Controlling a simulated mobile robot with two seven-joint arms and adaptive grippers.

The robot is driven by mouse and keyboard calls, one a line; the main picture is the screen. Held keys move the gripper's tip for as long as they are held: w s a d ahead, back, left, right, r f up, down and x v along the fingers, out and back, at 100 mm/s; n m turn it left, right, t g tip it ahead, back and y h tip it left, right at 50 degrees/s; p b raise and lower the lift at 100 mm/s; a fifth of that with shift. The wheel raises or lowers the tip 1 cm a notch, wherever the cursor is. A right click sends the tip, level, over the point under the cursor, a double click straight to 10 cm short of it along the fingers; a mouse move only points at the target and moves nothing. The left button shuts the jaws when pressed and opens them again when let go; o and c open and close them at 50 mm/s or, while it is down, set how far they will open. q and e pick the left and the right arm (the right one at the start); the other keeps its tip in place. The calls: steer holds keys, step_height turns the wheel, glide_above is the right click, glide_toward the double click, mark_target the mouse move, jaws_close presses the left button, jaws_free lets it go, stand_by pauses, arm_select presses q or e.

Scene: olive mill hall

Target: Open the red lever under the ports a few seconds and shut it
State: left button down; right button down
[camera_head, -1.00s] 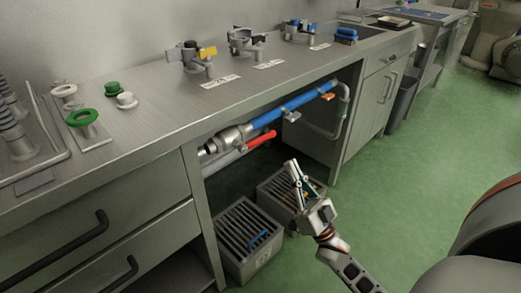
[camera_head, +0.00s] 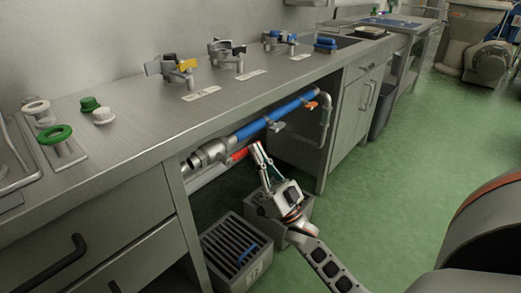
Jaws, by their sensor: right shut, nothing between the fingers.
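The red lever (camera_head: 238,155) sits on a grey pipe under the bench top, below a blue pipe (camera_head: 268,118). Its right end is close to my gripper, and part of it may be hidden. My right gripper (camera_head: 258,149) is shut and empty, with its fingertips at the right end of the red lever. I cannot tell whether they touch it. On the bench stand several fittings, one with a yellow handle (camera_head: 186,65), with white labels before them. My left gripper is not in view.
An orange-handled valve (camera_head: 311,105) and a grey tap on the blue pipe are near the lever. Grey slatted crates (camera_head: 228,250) stand on the floor below. The bench edge overhangs the pipes. Green floor (camera_head: 390,190) is clear to the right.

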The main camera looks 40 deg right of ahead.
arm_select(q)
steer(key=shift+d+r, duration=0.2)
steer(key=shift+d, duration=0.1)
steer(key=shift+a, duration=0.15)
